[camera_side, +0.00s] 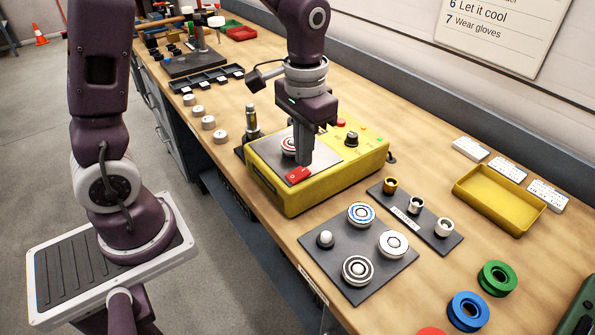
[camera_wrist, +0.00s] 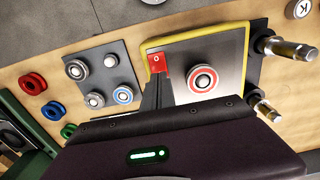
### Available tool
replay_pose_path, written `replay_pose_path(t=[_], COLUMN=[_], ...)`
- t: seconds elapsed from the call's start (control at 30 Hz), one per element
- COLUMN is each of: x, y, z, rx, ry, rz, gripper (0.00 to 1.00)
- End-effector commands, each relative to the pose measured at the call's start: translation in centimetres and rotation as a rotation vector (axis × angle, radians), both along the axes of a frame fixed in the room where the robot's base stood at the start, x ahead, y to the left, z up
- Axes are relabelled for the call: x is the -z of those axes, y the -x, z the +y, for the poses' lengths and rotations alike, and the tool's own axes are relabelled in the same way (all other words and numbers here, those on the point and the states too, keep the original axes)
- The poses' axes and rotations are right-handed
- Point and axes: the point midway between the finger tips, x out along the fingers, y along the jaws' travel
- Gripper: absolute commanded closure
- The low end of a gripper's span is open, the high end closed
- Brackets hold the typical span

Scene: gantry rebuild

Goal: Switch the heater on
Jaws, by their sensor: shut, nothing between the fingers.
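The heater (camera_side: 330,185) is a yellow box with a grey metal top plate (camera_side: 328,156). A red rocker switch (camera_side: 298,175) sits on its near corner; in the wrist view the red switch (camera_wrist: 158,59) shows a white mark like an O. My gripper (camera_side: 304,161) is shut and empty, pointing down right at the switch. In the wrist view its fingertips (camera_wrist: 158,84) are at the switch's edge; whether they touch it I cannot tell. A red-and-white ringed disc (camera_wrist: 203,79) with a round knob lies on the plate, partly behind my fingers in the side view.
A black knob (camera_side: 351,139), a red button (camera_side: 341,122) and a small green light (camera_side: 379,140) are on the heater's far side. A grey plate (camera_side: 327,262) with ringed discs lies to the front right. A yellow tray (camera_side: 484,205) and coloured rings (camera_side: 497,278) are further right.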

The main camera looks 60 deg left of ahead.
Motion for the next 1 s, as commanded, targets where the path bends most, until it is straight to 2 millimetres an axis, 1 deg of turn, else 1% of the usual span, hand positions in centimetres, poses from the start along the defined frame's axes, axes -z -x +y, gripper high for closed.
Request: replay_pose_path(t=[0.53,1.0], x=[0.04,0.75], y=[0.0,-0.03], z=[0.0,0.0], rx=[0.0,0.0], ry=[0.0,0.0], rz=[0.0,0.0], gripper=[1.0,1.0])
